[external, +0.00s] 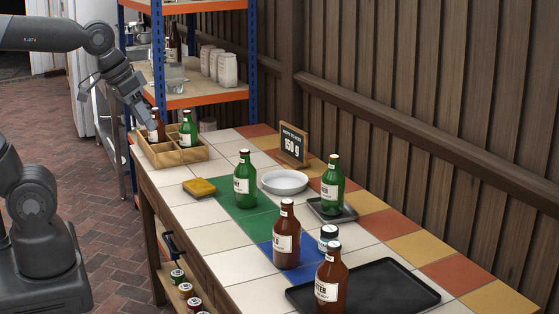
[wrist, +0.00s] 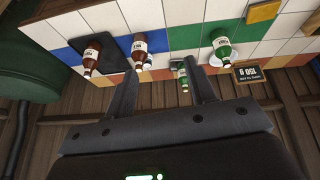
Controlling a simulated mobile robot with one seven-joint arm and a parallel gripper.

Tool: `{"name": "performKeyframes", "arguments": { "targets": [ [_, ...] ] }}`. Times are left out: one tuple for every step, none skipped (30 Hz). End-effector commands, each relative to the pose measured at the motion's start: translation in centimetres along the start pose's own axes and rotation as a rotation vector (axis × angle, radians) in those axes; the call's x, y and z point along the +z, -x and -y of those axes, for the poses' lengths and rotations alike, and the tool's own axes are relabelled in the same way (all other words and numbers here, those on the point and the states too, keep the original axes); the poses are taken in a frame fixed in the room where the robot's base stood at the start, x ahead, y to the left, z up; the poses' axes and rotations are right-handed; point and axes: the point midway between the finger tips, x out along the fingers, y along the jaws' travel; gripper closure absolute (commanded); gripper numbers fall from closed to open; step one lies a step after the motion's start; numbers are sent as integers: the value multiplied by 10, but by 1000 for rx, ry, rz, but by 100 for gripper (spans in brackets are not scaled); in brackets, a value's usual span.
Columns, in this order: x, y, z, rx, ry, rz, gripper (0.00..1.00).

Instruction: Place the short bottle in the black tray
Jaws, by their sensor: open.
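A small short bottle (external: 328,236) with a white label and dark cap stands on the table between two brown bottles. In the wrist view its pale shape (wrist: 147,63) is small, beside a brown bottle. The large flat black tray (external: 405,287) lies at the table's near right; in the wrist view it shows behind the other brown bottle (wrist: 90,58). My gripper (external: 146,117) is at the far left, close to the wooden crate. In the wrist view my gripper (wrist: 160,75) has its fingers wide apart with nothing held.
A brown bottle (external: 331,283) stands at the black tray's left edge, another (external: 286,240) on blue tiles. Green bottles stand near the white plate (external: 284,182) and on a small dark tray (external: 347,216). The wooden crate (external: 176,155) holds bottles. A sign (external: 293,146) stands behind.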

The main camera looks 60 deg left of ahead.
Motion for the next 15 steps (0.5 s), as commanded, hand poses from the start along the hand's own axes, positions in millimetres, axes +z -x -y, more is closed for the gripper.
{"name": "performKeyframes", "arguments": {
  "targets": [
    [12,0,6,-10,-20,-18,49],
    [19,-1,9,-15,-34,-25,49],
    [26,-1,12,-21,-50,-33,49],
    [30,-2,14,-25,-61,-39,49],
    [34,-2,16,-29,-69,-44,49],
    [38,-4,17,-33,-80,-48,49],
    [40,-4,18,-35,-85,-52,49],
    [41,-4,19,-36,-89,-54,49],
    [43,-5,19,-38,-93,-54,49],
    [44,-5,20,-39,-95,-55,49],
    [44,-5,20,-39,-97,-55,49],
    [44,-5,20,-39,-97,-55,49],
    [44,-5,20,-39,-97,-55,49],
    [44,-5,20,-39,-97,-55,49],
    [44,-5,20,-39,-97,-54,49]
  ]
}}
